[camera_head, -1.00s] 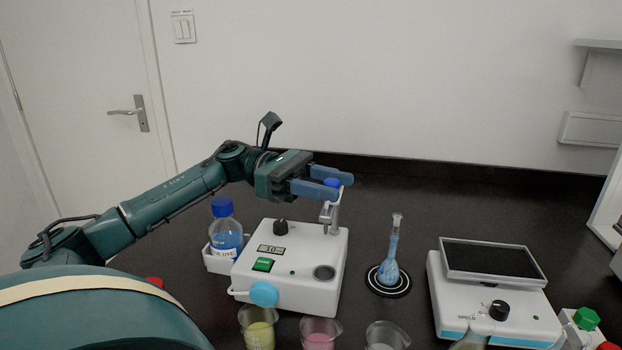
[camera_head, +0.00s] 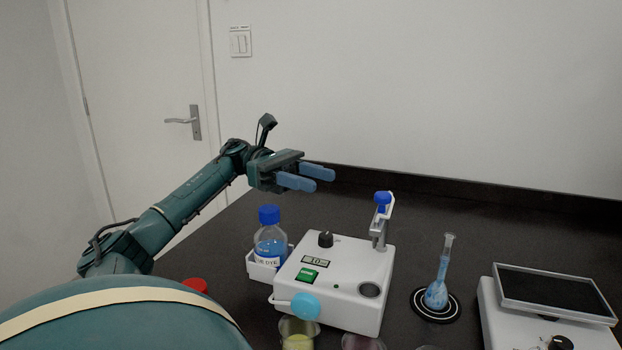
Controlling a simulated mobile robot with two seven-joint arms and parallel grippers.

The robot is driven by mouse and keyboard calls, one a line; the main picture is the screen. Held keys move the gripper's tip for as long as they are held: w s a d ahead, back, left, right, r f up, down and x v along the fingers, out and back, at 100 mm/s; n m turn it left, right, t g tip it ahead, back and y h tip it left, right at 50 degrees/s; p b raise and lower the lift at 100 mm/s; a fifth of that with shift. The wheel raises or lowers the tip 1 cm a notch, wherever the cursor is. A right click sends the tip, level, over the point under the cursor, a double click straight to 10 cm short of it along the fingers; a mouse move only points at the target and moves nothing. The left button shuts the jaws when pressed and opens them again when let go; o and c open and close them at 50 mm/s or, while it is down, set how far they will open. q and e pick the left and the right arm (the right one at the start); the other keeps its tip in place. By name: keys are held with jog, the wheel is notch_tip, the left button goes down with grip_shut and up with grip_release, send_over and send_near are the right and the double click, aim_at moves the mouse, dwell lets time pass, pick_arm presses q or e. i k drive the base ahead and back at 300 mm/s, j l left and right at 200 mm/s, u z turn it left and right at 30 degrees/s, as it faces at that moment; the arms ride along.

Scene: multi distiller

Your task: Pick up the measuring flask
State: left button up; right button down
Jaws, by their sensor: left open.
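The measuring flask (camera_head: 438,288) has a long narrow neck and holds blue liquid. It stands upright on a round black pad with white rings (camera_head: 450,311), right of the white dispensing device. My left gripper (camera_head: 325,180) is open and empty, its two blue fingers pointing right. It is in the air above and behind the device, well to the left of the flask and apart from it. My right gripper does not show.
The white device (camera_head: 345,299) with a blue-topped post (camera_head: 383,203) stands between gripper and flask. A blue-capped dye bottle (camera_head: 270,243) is left of it. Beakers (camera_head: 298,333) stand in front. A balance (camera_head: 553,290) is at right. The table behind the flask is clear.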

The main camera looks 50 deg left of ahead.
aim_at(437, 297)
jog(key=k+l, duration=0.8)
jog(key=k, duration=0.05)
